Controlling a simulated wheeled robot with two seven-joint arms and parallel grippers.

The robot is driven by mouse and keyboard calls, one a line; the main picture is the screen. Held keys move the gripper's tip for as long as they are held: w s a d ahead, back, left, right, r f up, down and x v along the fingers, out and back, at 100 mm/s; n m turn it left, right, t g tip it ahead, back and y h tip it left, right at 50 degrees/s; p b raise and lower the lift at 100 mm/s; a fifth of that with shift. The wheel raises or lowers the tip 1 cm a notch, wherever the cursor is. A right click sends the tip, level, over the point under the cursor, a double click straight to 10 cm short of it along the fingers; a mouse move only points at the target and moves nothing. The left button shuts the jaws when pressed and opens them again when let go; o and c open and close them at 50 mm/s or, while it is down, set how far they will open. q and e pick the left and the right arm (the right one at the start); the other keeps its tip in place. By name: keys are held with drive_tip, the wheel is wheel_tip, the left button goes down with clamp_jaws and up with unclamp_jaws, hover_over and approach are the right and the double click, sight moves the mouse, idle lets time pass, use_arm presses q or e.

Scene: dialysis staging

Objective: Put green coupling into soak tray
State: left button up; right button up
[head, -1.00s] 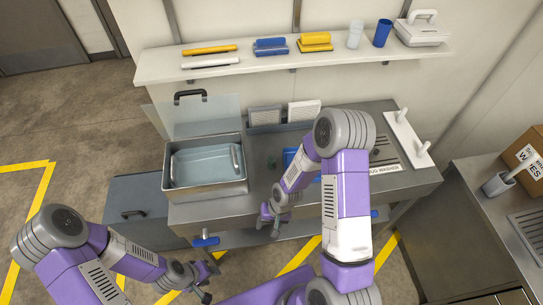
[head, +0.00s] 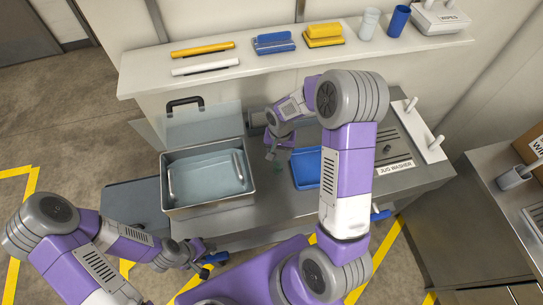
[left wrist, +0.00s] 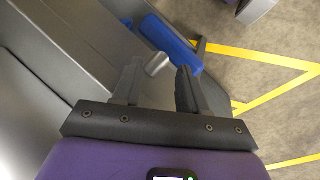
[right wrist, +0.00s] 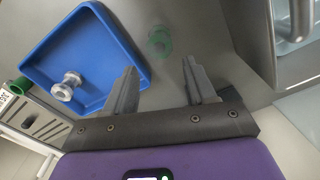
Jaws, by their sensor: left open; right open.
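A green ring-shaped coupling (right wrist: 160,40) lies on the steel counter, just beyond my right fingertips in the right wrist view. It shows only as a small green spot in the head view (head: 278,168). My right gripper (right wrist: 160,66) is open and empty above the counter; it also shows in the head view (head: 278,154). Beside the coupling is a shallow blue tray (right wrist: 62,42), holding a grey metal fitting (right wrist: 67,86). A steel basin of clear liquid (head: 205,207) stands to the left. My left gripper (head: 204,268) is open and empty, low by the counter's front.
A blue-handled valve (left wrist: 172,45) is close to my left fingers. Another green piece (right wrist: 18,86) sits beside the jug washer drain (right wrist: 40,122). A raised clear lid (head: 205,124) stands behind the basin. A shelf (head: 290,61) with brushes and cups runs along the wall.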

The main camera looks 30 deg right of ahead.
sight(278, 164)
drive_tip(key=f, duration=0.5)
drive_tip(key=s+f, duration=0.1)
drive_tip(key=f, duration=0.1)
drive_tip(key=shift+a+f+b, duration=0.15)
drive_tip(key=shift+a+b, duration=0.15)
drive_tip(key=shift+a, duration=0.1)
drive_tip(key=shift+w, duration=0.1)
drive_tip(key=c, duration=1)
